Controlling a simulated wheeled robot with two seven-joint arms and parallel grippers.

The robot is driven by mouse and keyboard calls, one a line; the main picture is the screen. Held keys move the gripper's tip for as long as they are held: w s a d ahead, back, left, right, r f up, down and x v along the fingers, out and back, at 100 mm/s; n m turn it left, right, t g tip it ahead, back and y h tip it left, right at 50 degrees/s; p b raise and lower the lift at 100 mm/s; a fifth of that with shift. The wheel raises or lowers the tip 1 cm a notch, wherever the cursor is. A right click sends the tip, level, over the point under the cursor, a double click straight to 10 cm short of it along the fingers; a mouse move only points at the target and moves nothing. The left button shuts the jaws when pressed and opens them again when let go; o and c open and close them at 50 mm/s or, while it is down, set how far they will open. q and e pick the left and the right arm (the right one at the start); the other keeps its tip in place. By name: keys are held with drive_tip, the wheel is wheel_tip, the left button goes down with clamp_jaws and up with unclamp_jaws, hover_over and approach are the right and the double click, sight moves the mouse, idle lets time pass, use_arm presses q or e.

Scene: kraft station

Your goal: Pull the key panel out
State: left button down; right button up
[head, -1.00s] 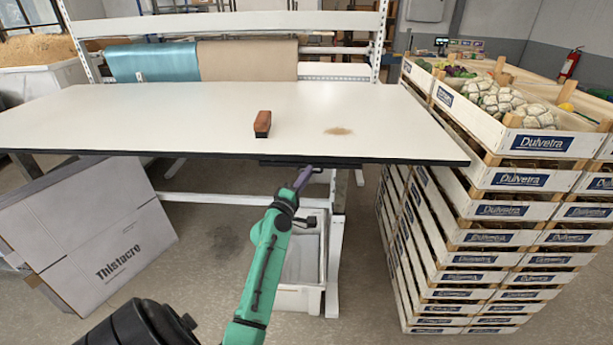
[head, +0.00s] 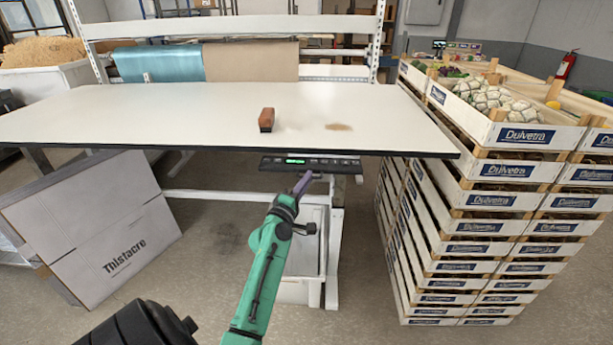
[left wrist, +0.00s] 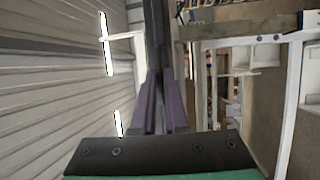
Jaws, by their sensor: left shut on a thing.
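The key panel (head: 330,162) is a dark flat strip with a lit green display and a row of keys. It sticks out from under the front edge of the white table (head: 200,112). My left gripper (head: 303,183), with purple fingers, is at the panel's front edge from below, right of the green display. In the left wrist view the fingers (left wrist: 160,105) are closed together on a dark bar, the panel (left wrist: 157,45) seen edge-on. My right gripper does not show.
A brown block (head: 267,119) and a brown stain (head: 338,127) are on the tabletop. Stacked crates (head: 470,225) stand close on the right. A large grey box (head: 95,220) leans at the left. A white bin (head: 302,255) is under the table.

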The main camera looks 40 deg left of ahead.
use_arm(q)
drive_tip(key=shift+s+d, duration=0.15)
drive_tip(key=shift+s, duration=0.05)
drive_tip(key=c, duration=0.9)
unclamp_jaws()
drive_tip(key=shift+d, duration=0.1)
drive_tip(key=shift+c, duration=0.2)
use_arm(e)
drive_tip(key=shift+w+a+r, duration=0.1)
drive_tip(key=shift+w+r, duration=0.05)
use_arm(q)
drive_tip(key=b+v, duration=0.5)
drive_tip(key=v, duration=0.9)
drive_tip(key=shift+s, duration=0.25)
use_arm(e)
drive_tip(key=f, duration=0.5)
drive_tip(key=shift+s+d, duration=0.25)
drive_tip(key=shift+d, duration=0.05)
